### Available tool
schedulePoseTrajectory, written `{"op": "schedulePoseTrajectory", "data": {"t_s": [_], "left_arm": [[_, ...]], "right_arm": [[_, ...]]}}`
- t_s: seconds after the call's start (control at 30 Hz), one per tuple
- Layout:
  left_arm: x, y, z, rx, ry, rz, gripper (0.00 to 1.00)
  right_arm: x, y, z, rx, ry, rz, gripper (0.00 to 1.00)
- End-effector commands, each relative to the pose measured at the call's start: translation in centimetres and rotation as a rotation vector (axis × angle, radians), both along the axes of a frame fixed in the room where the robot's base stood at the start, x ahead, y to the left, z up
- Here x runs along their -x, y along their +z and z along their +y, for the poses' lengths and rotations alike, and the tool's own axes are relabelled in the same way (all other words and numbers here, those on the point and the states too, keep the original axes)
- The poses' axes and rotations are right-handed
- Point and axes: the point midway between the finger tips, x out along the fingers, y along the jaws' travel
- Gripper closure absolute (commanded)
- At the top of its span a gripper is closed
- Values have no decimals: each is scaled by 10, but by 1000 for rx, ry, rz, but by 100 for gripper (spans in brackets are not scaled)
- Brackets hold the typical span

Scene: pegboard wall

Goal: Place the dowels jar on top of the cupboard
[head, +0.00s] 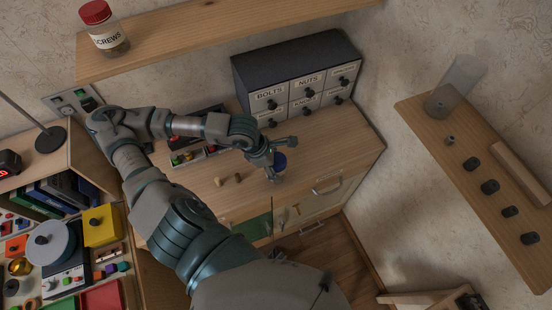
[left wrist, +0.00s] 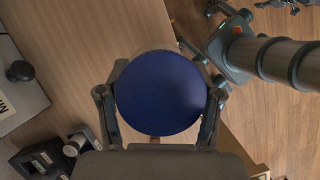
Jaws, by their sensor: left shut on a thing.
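The jar with a blue lid (head: 280,161) is in my left gripper (head: 271,160), at the front edge of the wooden cabinet top (head: 335,150). I cannot read a label on it. In the left wrist view the round blue lid (left wrist: 160,92) lies between the two fingers of my left gripper (left wrist: 160,100), which are closed around its sides. I cannot tell whether the jar touches the wood. The cabinet has a green panel and pale drawer fronts below its top. My right gripper does not show clearly in either view.
A labelled drawer box (head: 300,75) stands at the back of the top. Small wooden pieces (head: 228,180) and a tray of small parts (head: 200,150) lie left of the jar. A screws jar (head: 106,32) stands on the upper shelf. A right-hand shelf (head: 480,150) holds a clear container.

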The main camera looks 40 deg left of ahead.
Motion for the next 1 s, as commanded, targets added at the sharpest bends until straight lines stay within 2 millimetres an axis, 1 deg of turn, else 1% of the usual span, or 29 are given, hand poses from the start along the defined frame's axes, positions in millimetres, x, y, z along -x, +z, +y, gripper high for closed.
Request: {"op": "schedulePoseTrajectory", "data": {"t_s": [0.03, 0.17, 0.2, 0.3, 0.4, 0.5, 0.63, 0.83, 1.0], "left_arm": [[-2, -3, 1, 0, 1, -2, 80], [-4, -3, 4, 1, -1, 0, 80], [-11, 0, 10, 2, 4, 1, 80], [-24, 0, 22, 2, 4, -1, 80], [-35, -2, 31, 2, 2, -2, 80], [-41, -3, 37, 3, 1, -1, 80], [-43, -10, 39, 2, -2, 1, 80], [-43, -38, 39, 3, -1, 1, 80], [-43, -41, 39, 2, -2, 0, 80]], "right_arm": [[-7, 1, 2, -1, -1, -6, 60], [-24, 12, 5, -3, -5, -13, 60], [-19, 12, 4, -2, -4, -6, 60], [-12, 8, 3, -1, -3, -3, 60], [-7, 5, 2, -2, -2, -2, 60], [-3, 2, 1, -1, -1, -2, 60], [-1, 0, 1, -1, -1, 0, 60], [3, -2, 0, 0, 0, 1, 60], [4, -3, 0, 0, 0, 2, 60]]}}
